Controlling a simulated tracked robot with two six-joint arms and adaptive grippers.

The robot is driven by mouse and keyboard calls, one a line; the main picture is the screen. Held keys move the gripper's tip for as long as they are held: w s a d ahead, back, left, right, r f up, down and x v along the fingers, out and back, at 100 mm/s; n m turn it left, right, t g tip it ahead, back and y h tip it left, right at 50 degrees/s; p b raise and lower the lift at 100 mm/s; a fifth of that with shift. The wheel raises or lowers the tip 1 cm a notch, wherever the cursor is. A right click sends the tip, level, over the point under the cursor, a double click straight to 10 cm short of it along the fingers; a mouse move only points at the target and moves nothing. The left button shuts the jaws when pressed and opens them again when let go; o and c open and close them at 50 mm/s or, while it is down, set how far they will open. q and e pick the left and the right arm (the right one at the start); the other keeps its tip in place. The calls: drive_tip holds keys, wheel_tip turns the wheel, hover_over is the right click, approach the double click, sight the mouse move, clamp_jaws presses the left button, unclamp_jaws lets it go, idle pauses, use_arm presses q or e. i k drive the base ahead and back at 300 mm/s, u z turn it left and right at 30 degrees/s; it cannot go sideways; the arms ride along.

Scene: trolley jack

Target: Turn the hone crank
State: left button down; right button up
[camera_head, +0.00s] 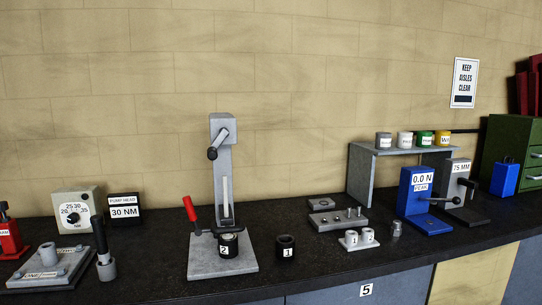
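A grey stand with an upright column (224,171) stands on the bench left of centre. At its head is a short grey crank arm (221,138) slanting down left to a black knob (212,153); this looks like the hone crank. A dark cylinder marked 2 (229,247) sits on the stand's base plate (206,264), below the column. A red-handled lever (190,209) slants up at the left of that cylinder. Neither of my grippers shows in the head view.
A dark cylinder marked 1 (285,247) stands right of the stand. A gauge box (77,211) and a 30 NM display (124,210) are left. A blue press (418,201), a 75 MM device (456,187) and a grey shelf (361,176) are right.

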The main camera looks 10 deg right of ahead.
sight(212, 154)
drive_tip(key=z, duration=0.35)
drive_tip(key=i, duration=0.95)
drive_tip(key=z, duration=0.1)
